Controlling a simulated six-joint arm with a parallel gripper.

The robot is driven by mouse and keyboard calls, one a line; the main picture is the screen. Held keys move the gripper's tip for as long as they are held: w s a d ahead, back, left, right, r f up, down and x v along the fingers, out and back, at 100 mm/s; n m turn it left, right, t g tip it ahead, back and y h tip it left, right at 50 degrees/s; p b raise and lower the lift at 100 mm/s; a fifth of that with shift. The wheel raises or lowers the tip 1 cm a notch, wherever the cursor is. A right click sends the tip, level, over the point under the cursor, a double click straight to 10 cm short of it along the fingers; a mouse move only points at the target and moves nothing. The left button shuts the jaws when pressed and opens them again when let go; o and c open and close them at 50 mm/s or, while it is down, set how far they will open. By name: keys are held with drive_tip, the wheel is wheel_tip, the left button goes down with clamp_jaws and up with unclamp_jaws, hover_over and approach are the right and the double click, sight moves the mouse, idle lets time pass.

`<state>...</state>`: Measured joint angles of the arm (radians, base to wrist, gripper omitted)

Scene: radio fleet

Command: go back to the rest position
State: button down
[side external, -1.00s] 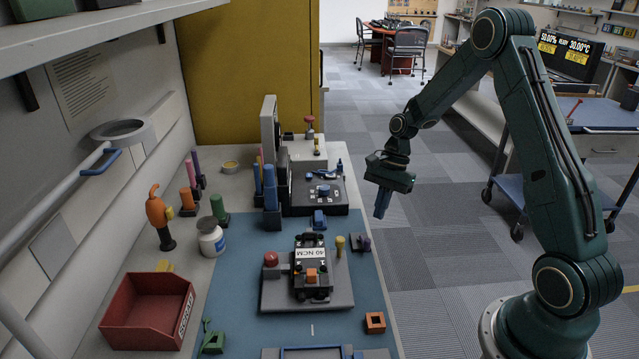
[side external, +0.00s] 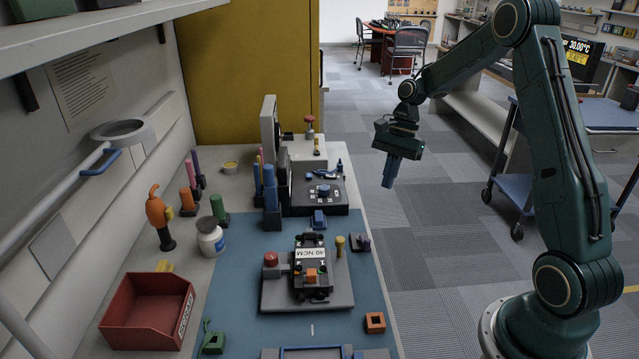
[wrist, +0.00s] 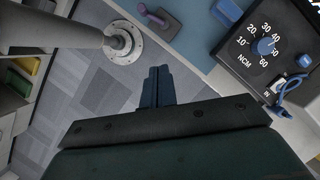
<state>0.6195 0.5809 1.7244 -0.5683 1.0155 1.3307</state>
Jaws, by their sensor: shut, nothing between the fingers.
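My gripper (side external: 389,174) hangs in the air to the right of the workbench, over the floor, with its blue fingers pointing down. The fingers are shut together and empty. In the wrist view the closed fingers (wrist: 158,86) show against the grey floor tiles. My arm is bent high, with its upper joint near the top edge of the side view.
The bench holds a blue mat (side external: 236,290), a black device labelled 40 NCM (side external: 310,275) on a grey plate, a red bin (side external: 148,312) and a torque tester with a dial (wrist: 275,50). A blue cart (side external: 516,200) stands behind my arm. The space around my gripper is clear.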

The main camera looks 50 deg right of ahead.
drive_tip(key=s+a+r+n+t+h, duration=0.1)
drive_tip(key=s+a+r+n+h, duration=0.1)
drive_tip(key=s+a+r+n, duration=0.35)
drive_tip(key=s+a+r+n+t+h, duration=0.1)
drive_tip(key=s+a+r+n, duration=0.15)
drive_tip(key=a+r, duration=0.45)
drive_tip(key=s+a+r+n+t, duration=0.1)
drive_tip(key=s+a+n+t, duration=0.1)
drive_tip(key=s+n, duration=0.2)
drive_tip(key=s+a+r+n+t+h, duration=0.1)
drive_tip(key=s+a+r+n+t, duration=0.1)
drive_tip(key=s+n, duration=0.3)
drive_tip(key=s, duration=0.4)
drive_tip(key=shift+s+a+r, duration=0.3)
drive_tip(key=shift+s+a, duration=0.05)
drive_tip(key=shift+s, duration=0.05)
